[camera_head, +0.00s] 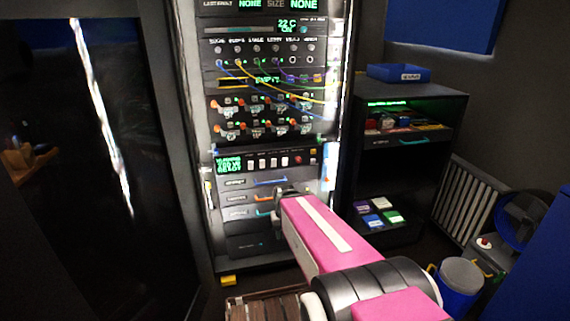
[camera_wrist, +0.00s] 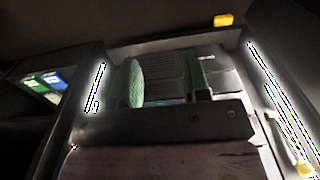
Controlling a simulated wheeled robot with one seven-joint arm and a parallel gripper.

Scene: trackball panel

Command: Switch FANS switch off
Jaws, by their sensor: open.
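A tall rack (camera_head: 207,262) holds several control rows. One lower panel has a green-lit display (camera_head: 229,165), a row of small white switches (camera_head: 262,163) and a red one (camera_head: 298,160) at the right end. Their labels are too small to read, so I cannot tell which switch is FANS or how it is set. My gripper (camera_head: 284,196) is in front of the drawers just below this panel, at the end of my pink arm. In the wrist view my gripper (camera_wrist: 170,80) shows two green-padded fingers apart with nothing between them.
Drawers with blue and orange handles (camera_head: 265,182) sit under the switches. Orange-handled switches (camera_head: 241,103) and patch cables (camera_head: 300,95) are higher up. An open shelf unit (camera_head: 398,160) with a blue tray (camera_head: 398,73) stands right. A yellow block (camera_head: 230,280) is at the rack's foot.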

